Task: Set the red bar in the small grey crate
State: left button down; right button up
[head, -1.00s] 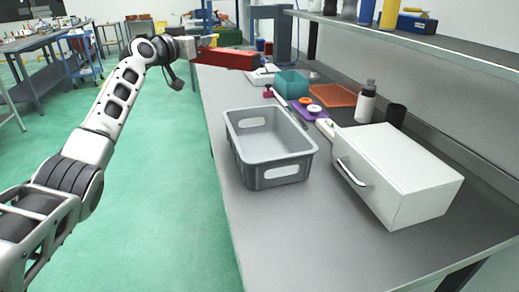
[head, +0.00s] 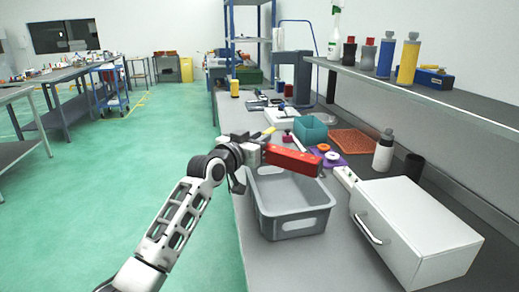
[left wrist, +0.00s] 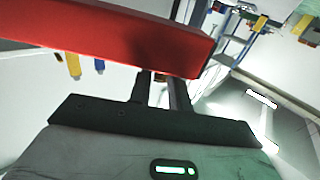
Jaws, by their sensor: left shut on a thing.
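The red bar (head: 292,160) is held by my left gripper (head: 262,153), which is shut on its left end. The bar sits above the far side of the small grey crate (head: 296,227) and hides part of its far rim. The crate stands on the grey bench and its visible inside looks empty. In the left wrist view the red bar (left wrist: 130,38) crosses the top of the picture, at the fingers (left wrist: 163,90). My right gripper is not in view.
A white box with a handle (head: 415,230) stands right of the crate. Behind are a teal bin (head: 311,130), an orange mat (head: 355,141), a purple tray (head: 330,160) and a dark-capped white bottle (head: 384,152). A shelf (head: 440,92) overhangs the bench's right side.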

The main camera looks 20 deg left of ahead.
pick_arm(q)
jog(key=shift+d+f, duration=0.15)
jog(key=shift+f, duration=1.5)
jog(key=shift+f, duration=0.1)
jog(key=c, duration=1.3)
grip_release()
jog(key=shift+f, duration=0.1)
jog(key=shift+s+r, duration=0.15)
jog(key=shift+r, duration=0.05)
jog(key=s+a, duration=0.2)
jog(key=s, duration=0.9)
jog(key=shift+s, duration=0.35)
